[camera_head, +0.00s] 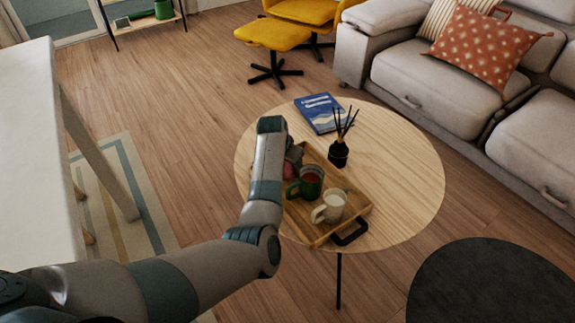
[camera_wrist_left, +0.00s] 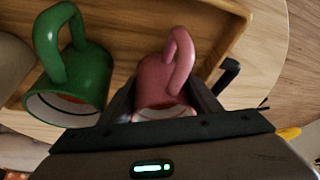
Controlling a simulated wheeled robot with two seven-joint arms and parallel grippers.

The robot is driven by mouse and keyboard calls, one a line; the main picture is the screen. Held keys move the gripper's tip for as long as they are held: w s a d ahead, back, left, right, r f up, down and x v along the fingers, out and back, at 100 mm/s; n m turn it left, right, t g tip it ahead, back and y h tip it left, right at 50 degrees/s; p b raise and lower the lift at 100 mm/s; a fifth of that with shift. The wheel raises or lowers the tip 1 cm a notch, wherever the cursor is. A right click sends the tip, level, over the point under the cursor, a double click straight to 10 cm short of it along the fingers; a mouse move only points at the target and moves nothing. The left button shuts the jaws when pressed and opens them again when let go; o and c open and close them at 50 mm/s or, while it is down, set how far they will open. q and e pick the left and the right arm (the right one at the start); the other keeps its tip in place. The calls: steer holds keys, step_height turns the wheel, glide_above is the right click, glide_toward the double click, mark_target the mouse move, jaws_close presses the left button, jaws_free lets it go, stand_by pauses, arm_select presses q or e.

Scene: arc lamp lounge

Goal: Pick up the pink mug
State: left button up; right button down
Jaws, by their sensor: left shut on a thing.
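The pink mug (camera_wrist_left: 155,82) sits between the two fingers of my left gripper (camera_wrist_left: 163,108) in the left wrist view. The fingers are shut on its body, and its handle points away from the palm. In the head view the mug (camera_head: 289,171) is mostly hidden by my left arm and gripper (camera_head: 294,156), at the far left part of the wooden tray (camera_head: 318,235). I cannot tell whether the mug touches the tray. My right gripper is out of view.
A green mug (camera_head: 306,184) stands close beside the pink one, with a cream mug (camera_head: 330,206) nearer on the tray. A black reed diffuser (camera_head: 338,155) and a blue book (camera_head: 322,113) are on the round table (camera_head: 410,185). The table's right side is clear.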

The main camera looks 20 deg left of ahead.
arm_select(q)
steer(key=shift+r, duration=0.2)
